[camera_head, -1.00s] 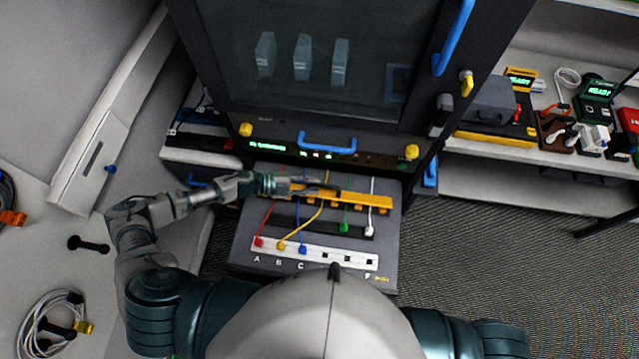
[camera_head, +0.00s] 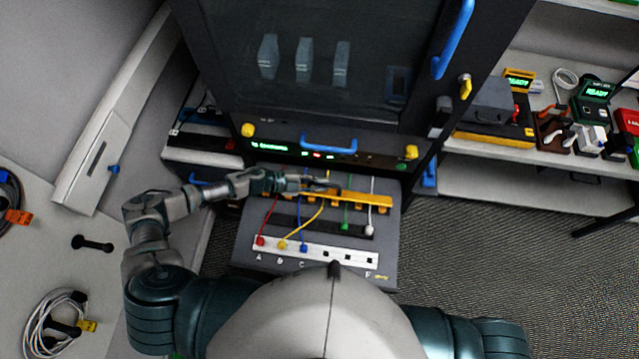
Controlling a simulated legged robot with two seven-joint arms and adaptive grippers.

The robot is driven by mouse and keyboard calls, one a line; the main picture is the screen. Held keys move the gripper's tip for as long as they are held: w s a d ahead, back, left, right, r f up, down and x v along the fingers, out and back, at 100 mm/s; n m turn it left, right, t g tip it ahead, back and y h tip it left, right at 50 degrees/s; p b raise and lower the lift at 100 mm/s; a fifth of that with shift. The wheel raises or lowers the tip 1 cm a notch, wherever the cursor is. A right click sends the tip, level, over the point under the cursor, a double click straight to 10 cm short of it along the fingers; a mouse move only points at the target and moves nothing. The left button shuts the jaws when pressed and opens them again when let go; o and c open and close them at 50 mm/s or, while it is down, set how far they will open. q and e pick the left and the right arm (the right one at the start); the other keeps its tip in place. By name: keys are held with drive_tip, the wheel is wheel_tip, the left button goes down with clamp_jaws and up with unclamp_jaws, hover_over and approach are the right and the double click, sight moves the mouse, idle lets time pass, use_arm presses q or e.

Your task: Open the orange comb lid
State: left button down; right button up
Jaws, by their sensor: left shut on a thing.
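The orange comb lid (camera_head: 368,202) is a long bar across the upper part of the grey cable panel (camera_head: 250,225). Red, yellow, blue, green and white cables run by it. My left gripper (camera_head: 325,183) reaches in from the left and lies over the lid's upper edge, left of its middle. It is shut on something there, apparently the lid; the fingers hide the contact. Whether the lid is raised cannot be told. My right gripper is not in view.
Below the lid, a white socket strip (camera_head: 312,253) carries red, yellow and blue plugs. A dark cabinet with a blue handle (camera_head: 328,143) stands behind the panel. Shelves with devices (camera_head: 592,100) are at right. A coiled cable (camera_head: 50,325) lies at lower left.

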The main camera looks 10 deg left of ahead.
use_arm(q)
drive_tip(key=w+n+g+p, duration=0.2)
drive_tip(key=w+n, duration=0.1)
drive_tip(key=shift+w+r, duration=0.1)
drive_tip(key=shift+r, duration=0.05)
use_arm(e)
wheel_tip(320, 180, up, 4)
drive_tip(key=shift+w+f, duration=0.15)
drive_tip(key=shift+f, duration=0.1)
use_arm(q)
drive_tip(key=c, duration=1.5)
unclamp_jaws()
drive_tip(key=shift+o, duration=0.3)
